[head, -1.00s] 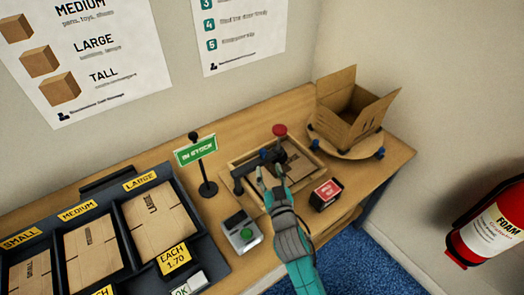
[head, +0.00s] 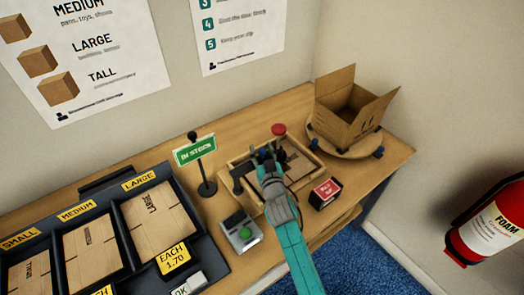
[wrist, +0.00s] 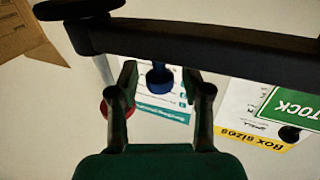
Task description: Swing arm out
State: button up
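The swing arm is a dark bar over a wooden tray (head: 305,176) on the bench; its left part (head: 243,170) shows in the head view. In the wrist view the black bar (wrist: 200,42) crosses the top of the picture. A blue knob (wrist: 160,78) hangs below the bar. My gripper (head: 265,153) is at the bar over the tray. In the wrist view its two fingers (wrist: 160,85) stand apart, one each side of the knob, with gaps visible. The gripper hides the knob in the head view. A flat cardboard piece (head: 296,163) lies in the tray.
A red button (head: 278,129) is behind the tray. An open carton (head: 350,105) stands on a round turntable (head: 342,146) at right. A green sign (head: 195,149), a scale-like device (head: 240,232) and a black-red block (head: 325,193) stand close by.

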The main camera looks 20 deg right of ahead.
grip_shut()
jog(key=shift+s+m+h, duration=0.3)
jog(key=shift+h, duration=0.4)
jog(key=shift+s+d+m+g+h, duration=0.1)
jog(key=shift+s+m+g+h, duration=0.15)
jog(key=shift+s+m+h, duration=0.45)
jog(key=shift+s+d+m+g+h, duration=0.1)
jog(key=shift+s+m+g+h, duration=0.3)
jog(key=shift+h, duration=0.5)
jog(key=shift+s+a+m+g+h, duration=0.1)
jog(key=shift+s+m+g+h, duration=0.2)
jog(key=shift+s+m+h, duration=0.35)
jog(key=shift+s+d+m+g+h, duration=0.1)
jog(key=shift+s+m+g+h, duration=0.3)
jog(key=shift+h, duration=0.5)
jog(key=shift+s+a+m+g+h, duration=0.1)
jog(key=shift+s+m+g+h, duration=0.2)
jog(key=shift+m+h, duration=0.4)
jog(key=shift+o, duration=0.7)
grip_release()
